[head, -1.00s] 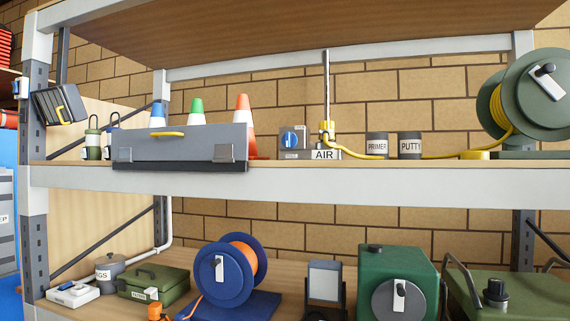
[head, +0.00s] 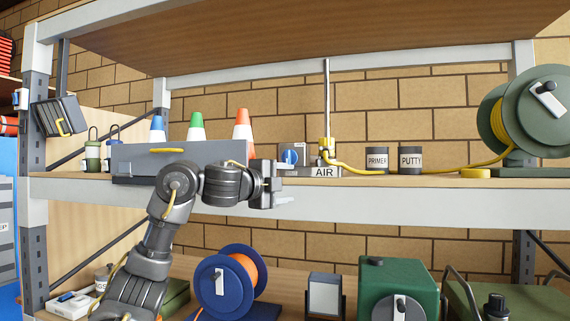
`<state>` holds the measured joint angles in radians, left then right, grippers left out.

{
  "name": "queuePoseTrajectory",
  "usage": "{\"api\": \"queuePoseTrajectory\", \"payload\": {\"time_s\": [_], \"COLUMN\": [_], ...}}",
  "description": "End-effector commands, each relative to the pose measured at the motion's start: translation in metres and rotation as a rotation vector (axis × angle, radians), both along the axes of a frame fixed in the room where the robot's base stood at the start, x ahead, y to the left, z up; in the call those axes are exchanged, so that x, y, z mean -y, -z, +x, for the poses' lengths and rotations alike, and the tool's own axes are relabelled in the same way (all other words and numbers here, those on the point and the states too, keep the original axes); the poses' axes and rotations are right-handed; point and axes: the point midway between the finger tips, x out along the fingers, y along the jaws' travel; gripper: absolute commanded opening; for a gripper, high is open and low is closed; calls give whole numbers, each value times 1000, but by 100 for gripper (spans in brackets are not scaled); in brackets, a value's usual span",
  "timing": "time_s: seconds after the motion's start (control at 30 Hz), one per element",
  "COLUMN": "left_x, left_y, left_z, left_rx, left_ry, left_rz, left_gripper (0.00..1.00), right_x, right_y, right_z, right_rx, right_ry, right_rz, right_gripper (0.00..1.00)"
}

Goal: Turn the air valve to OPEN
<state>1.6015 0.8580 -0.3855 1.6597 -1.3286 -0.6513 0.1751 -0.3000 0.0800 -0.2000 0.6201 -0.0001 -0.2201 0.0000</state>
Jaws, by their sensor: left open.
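A grey block labelled AIR (head: 324,171) stands on the middle shelf, with a yellow fitting (head: 326,150) and an upright metal pipe on it. Just left of it is a small grey box with a round blue knob (head: 292,155). I cannot tell which of these is the valve, and no OPEN mark is readable. My left gripper (head: 281,187) is in front of the shelf edge, below and slightly left of the blue knob. It is open, points right and touches neither fitting. My right gripper is not in view.
PRIMER (head: 377,160) and PUTTY (head: 410,160) tins stand right. A yellow hose (head: 450,165) runs to a green reel (head: 545,115). The shelf edge (head: 420,208) crosses in front.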

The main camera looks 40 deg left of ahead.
Motion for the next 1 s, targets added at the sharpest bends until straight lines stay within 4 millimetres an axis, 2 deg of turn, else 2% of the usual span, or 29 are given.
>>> {"api": "queuePoseTrajectory", "payload": {"time_s": [0.03,0.13,0.27,0.43,0.57,1.0], "left_x": [-14,-32,-42,-44,-43,-39], "left_y": [-23,-48,-63,-65,-67,-68], "left_z": [-16,-38,-53,-54,-44,32], "left_rx": [17,28,34,33,32,31], "left_ry": [-11,-22,-27,-26,-25,-26], "left_rz": [8,15,17,17,15,15], "left_gripper": [64,64,64,64,64,64], "right_x": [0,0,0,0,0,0], "right_y": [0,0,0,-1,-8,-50], "right_z": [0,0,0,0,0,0], "right_rx": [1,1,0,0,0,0], "right_ry": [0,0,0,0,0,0], "right_rz": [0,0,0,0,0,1], "right_gripper": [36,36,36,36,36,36]}}
